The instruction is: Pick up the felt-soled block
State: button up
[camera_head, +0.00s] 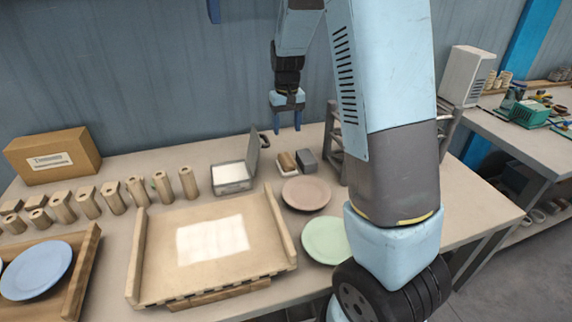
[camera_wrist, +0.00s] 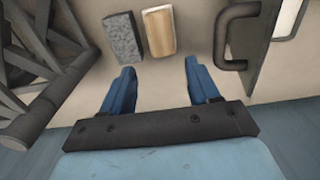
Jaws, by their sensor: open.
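Two small blocks lie side by side on the table near its back edge. One is grey (camera_head: 306,160), with a speckled, felt-like surface in the wrist view (camera_wrist: 124,38). I cannot tell for certain which has a felt sole, as the undersides are hidden. My gripper (camera_head: 287,122) points down above and behind the blocks, open and empty. In the wrist view my gripper's fingers (camera_wrist: 158,76) are spread, with both blocks beyond the tips.
A metal box with a raised lid (camera_head: 233,176) stands left of the blocks; its dark handle (camera_wrist: 237,37) is close by. A dark rack (camera_head: 334,145) stands to their right. A pinkish plate (camera_head: 306,194) lies in front, then a green plate (camera_head: 325,240). Wooden cylinders stand further left.

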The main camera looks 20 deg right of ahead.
send_over(287, 158)
jog(key=f, duration=0.7)
jog(key=shift+w+d+f, duration=0.15)
jog(key=shift+w, duration=0.15)
jog(key=shift+s+f, duration=0.2)
jog(key=shift+f, duration=2.5)
